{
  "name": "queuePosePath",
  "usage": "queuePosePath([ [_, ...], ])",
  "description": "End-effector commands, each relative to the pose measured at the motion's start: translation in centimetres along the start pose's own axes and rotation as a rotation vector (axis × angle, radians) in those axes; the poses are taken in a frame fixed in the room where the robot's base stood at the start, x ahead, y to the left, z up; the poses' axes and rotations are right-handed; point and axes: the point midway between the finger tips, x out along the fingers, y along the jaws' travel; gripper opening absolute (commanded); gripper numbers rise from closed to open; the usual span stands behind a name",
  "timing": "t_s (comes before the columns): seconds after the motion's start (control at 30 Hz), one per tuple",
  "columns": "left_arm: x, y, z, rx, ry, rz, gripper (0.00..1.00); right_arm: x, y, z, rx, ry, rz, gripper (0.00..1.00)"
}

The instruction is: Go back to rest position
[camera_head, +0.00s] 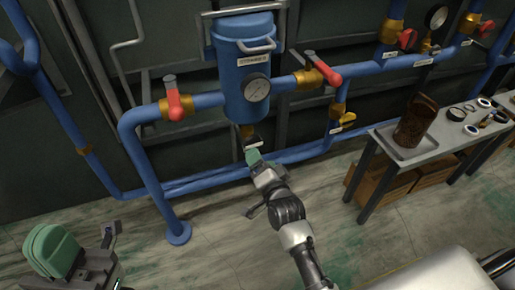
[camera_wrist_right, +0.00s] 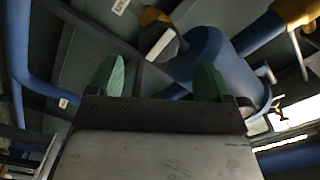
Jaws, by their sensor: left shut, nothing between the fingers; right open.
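My left gripper (camera_head: 54,250) is at the lower left of the head view, its green fingers shut with nothing between them. It is over the floor, apart from the pipes. My right gripper (camera_head: 254,158) is in the middle of the head view, just below the small brass valve (camera_head: 247,131) under the blue tank (camera_head: 243,70). In the right wrist view its two green fingers (camera_wrist_right: 160,80) stand wide apart with nothing between them.
Blue pipes (camera_head: 140,170) run along the wall behind my right gripper. Red-handled valves (camera_head: 174,102) flank the tank, which carries a gauge (camera_head: 257,88). A bench (camera_head: 440,145) with a brown container (camera_head: 415,122) stands at right. The floor between my arms is clear.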

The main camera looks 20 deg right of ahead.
Motion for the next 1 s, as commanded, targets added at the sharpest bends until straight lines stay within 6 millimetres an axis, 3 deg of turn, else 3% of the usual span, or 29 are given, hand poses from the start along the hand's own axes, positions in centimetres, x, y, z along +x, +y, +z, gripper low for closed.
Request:
queuePosePath([
  [0.2, 1.3, 0.0, -0.2, 0.000, 0.001, 0.001, 0.00, -1.8, -0.1, -0.1, 0.001, -0.001, 0.000, 0.81],
  [0.77, 1.3, 0.0, -0.3, 0.001, 0.004, 0.001, 0.00, -2.0, -0.4, -0.2, -0.012, 0.010, -0.015, 0.81],
  [0.87, 1.3, 0.0, -0.3, 0.001, 0.004, 0.001, 0.00, -2.7, -2.5, -1.6, -0.082, 0.065, -0.094, 0.81],
  [1.0, 1.3, 0.0, -0.2, 0.000, 0.003, 0.001, 0.00, -6.0, -9.2, -5.4, -0.278, 0.258, -0.327, 0.81],
])
